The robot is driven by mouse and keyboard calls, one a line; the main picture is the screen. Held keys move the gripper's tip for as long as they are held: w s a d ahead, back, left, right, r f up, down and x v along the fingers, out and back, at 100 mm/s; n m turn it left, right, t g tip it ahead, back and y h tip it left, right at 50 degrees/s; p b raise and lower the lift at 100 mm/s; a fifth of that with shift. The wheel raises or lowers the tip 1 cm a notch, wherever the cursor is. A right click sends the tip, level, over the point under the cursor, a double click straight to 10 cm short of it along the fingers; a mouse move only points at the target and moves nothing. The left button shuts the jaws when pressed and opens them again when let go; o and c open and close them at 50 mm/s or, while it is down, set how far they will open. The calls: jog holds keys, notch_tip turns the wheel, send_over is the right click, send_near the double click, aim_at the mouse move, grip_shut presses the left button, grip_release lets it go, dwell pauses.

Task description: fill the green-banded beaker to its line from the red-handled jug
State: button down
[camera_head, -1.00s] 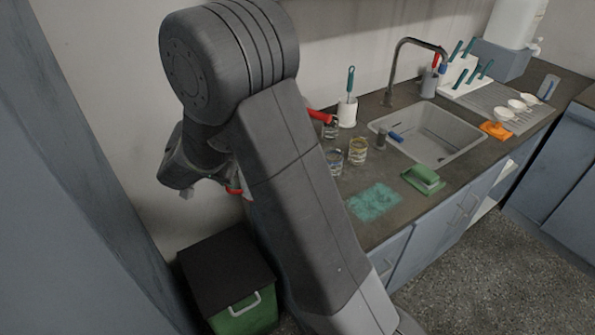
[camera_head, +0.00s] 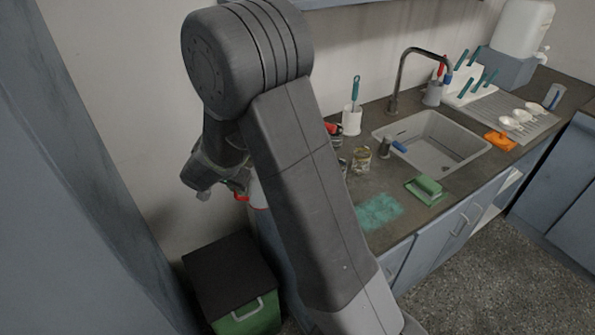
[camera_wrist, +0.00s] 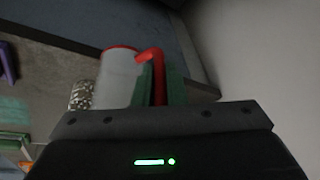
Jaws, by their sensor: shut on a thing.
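My gripper (camera_wrist: 160,85) is shut on the red handle (camera_wrist: 153,58) of a jug with a pale body (camera_wrist: 118,80) and a red rim. In the head view a little of the jug (camera_head: 258,193) shows beside the wrist, left of the counter; my arm hides the rest. A glass beaker with a yellowish band (camera_head: 361,160) stands on the counter. Another glass (camera_head: 342,166) is partly hidden by my arm, and its band colour cannot be told. I cannot make out a green band on any beaker. A speckled cylinder (camera_wrist: 81,95) shows beside the jug in the wrist view.
A red item (camera_head: 333,128) shows behind the glasses. A green bin (camera_head: 245,318) stands below.

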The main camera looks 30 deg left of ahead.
jog(key=p, duration=0.2)
jog(key=r+p, duration=0.1)
jog(key=w+d+r+g+y+p, duration=0.1)
jog(key=p, duration=0.1)
jog(key=shift+r+p, duration=0.25)
jog(key=shift+p, duration=0.1)
jog(key=p, duration=0.3)
jog(key=shift+d+r, duration=0.1)
jog(key=shift+r, duration=0.25)
jog(key=p, duration=0.3)
jog(key=shift+w+d+r+m+g+y+p, duration=0.15)
jog(key=shift+w+r+m+g+y+p, duration=0.1)
jog(key=shift+r+m+g+y+p, duration=0.1)
jog(key=shift+w+f+b, duration=0.2)
jog(key=shift+f+b, duration=0.75)
jog(key=shift+b, duration=0.15)
jog(key=shift+w+d+r+g+y+p, duration=0.15)
jog(key=shift+d+r+g+y+p, duration=0.1)
jog(key=shift+y+p, duration=0.1)
jog(key=shift+w+d, duration=0.15)
jog(key=shift+w, duration=0.05)
jog(key=shift+w+r+g, duration=0.1)
jog(key=shift+w+g, duration=0.05)
jog(key=shift+g, duration=0.15)
notch_tip(320, 180, up, 6)
jog(key=w+d+g+y+b, duration=0.2)
jog(key=g+y+b, duration=0.1)
jog(key=shift+w+d+f+m+y+b, duration=0.25)
jog(key=shift+d+m+y+b, duration=0.1)
jog(key=shift+m, duration=0.1)
